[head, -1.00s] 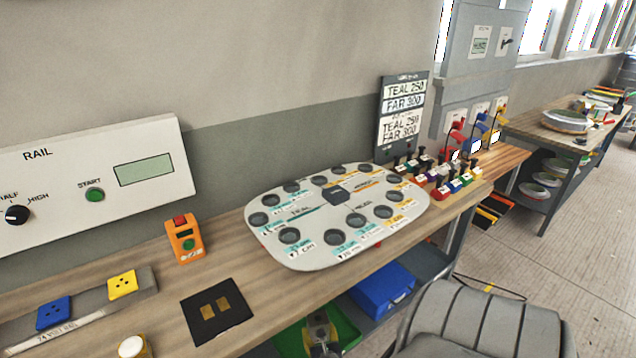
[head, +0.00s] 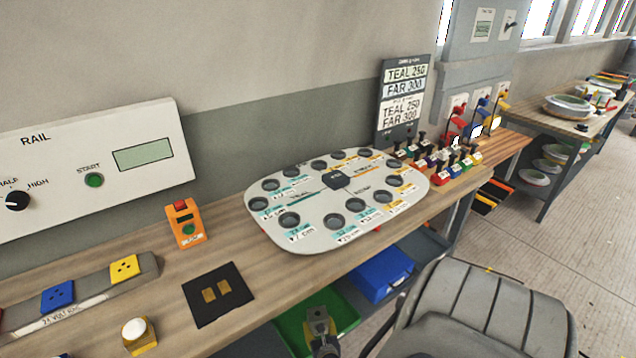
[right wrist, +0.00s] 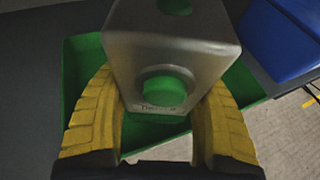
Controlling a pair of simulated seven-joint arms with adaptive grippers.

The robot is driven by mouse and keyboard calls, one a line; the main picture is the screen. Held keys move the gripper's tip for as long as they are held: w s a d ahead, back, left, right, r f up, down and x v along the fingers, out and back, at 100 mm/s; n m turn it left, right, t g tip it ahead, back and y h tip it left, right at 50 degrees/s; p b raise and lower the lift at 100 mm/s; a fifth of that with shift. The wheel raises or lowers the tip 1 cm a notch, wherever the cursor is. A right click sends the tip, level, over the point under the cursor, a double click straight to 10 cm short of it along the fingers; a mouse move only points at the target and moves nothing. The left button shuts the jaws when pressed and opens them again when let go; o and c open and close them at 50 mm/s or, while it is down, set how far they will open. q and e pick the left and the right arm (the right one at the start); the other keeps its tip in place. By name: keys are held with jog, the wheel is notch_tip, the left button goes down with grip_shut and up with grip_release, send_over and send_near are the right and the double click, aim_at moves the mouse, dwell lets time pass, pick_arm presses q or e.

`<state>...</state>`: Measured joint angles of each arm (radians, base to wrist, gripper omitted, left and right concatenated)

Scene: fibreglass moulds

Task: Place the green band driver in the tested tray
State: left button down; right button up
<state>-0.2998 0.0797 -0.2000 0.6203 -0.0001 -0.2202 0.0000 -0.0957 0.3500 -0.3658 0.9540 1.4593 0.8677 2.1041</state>
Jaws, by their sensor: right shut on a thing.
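The driver is a grey metal block (right wrist: 172,52) with green round spots on its faces, seen close up in the right wrist view. My right gripper (right wrist: 160,120) has its two yellow fingers shut on the block's sides. A green tray (right wrist: 82,78) lies below and behind the block. In the head view the green tray (head: 346,312) is under the bench's front edge, and my right gripper (head: 320,330) with the block shows over its front part. I cannot tell whether the block touches the tray. My left gripper is not in view.
A blue bin (head: 383,275) stands right of the green tray, on the lower shelf. Above, the wooden bench (head: 270,270) holds a grey board with round holes (head: 310,240), an orange box (head: 185,222) and a black plate (head: 217,295).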

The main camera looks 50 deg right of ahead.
jog(key=shift+f, duration=0.25)
jog(key=o, duration=1.5)
jog(key=v, duration=1.2)
jog(key=s+a+f+n+y, duration=0.35)
jog(key=a+f+n, duration=0.3)
jog(key=n, duration=0.55)
jog(key=s+a+f+n+y, duration=0.2)
jog(key=a+f+n+y, duration=0.35)
jog(key=n, duration=0.75)
jog(key=s+a+f+n+g, duration=0.1)
jog(key=s+f+n+g, duration=0.2)
jog(key=s+n, duration=0.4)
jog(key=s+a+f+n+g, duration=0.2)
jog(key=s+f+n+g, duration=0.1)
jog(key=s+f+n, duration=0.3)
jog(key=s+a+f+n+g, duration=0.2)
jog(key=s+f+n, duration=0.3)
jog(key=s+n, duration=0.4)
jog(key=shift+s+a+g+h, duration=0.15)
jog(key=shift+s+g+h, duration=0.15)
jog(key=shift+s+g, duration=0.35)
